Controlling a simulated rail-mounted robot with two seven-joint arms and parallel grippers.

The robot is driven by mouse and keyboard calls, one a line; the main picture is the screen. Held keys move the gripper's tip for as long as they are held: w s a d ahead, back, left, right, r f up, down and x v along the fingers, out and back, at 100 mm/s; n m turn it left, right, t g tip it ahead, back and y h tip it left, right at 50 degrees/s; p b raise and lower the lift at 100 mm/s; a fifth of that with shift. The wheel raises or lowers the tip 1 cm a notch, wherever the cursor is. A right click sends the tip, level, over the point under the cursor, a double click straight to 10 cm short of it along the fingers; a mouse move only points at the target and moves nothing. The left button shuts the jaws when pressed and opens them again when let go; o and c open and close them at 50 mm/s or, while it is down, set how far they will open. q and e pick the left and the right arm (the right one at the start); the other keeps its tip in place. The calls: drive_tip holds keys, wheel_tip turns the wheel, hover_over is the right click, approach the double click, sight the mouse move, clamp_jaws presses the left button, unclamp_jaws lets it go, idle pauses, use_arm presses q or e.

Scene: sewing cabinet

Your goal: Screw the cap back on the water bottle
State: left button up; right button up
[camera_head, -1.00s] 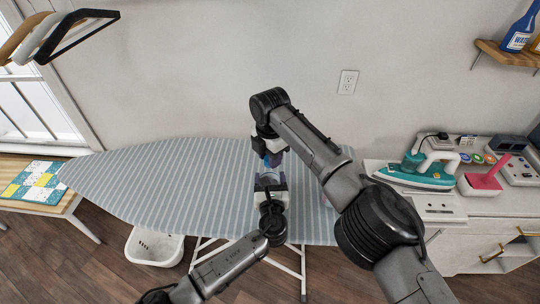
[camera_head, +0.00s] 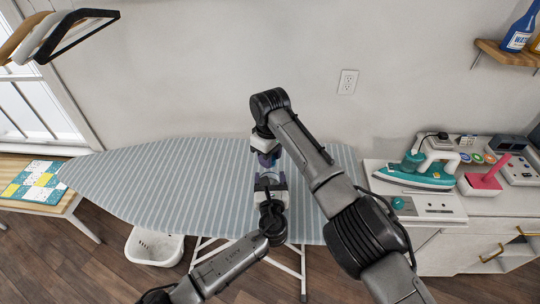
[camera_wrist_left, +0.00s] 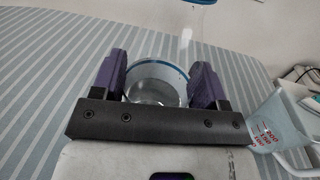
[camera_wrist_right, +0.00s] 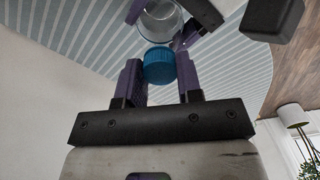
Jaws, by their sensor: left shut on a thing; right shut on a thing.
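The clear water bottle (camera_wrist_left: 155,82) is between the purple fingers of my left gripper (camera_wrist_left: 157,80), which is shut on it. The blue cap (camera_wrist_right: 158,66) is between the fingers of my right gripper (camera_wrist_right: 159,80), which is shut on it. In the right wrist view the cap is close to the bottle (camera_wrist_right: 158,22); I cannot tell whether they touch or any thread is engaged. In the head view my right gripper (camera_head: 267,158) is just beyond my left gripper (camera_head: 270,186), and the cap is hidden.
The striped ironing board (camera_head: 150,185) lies under both grippers, with free room to the left. A clear measuring cup (camera_wrist_left: 278,125) is close to my left gripper. A teal iron (camera_head: 425,175) and a pink item (camera_head: 484,180) are on the cabinet at right.

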drive_tip(key=m, duration=0.8)
drive_tip(key=shift+m, duration=0.3)
drive_tip(key=o, duration=1)
drive_tip(key=shift+r, duration=2.25)
drive_tip(key=shift+c, duration=0.2)
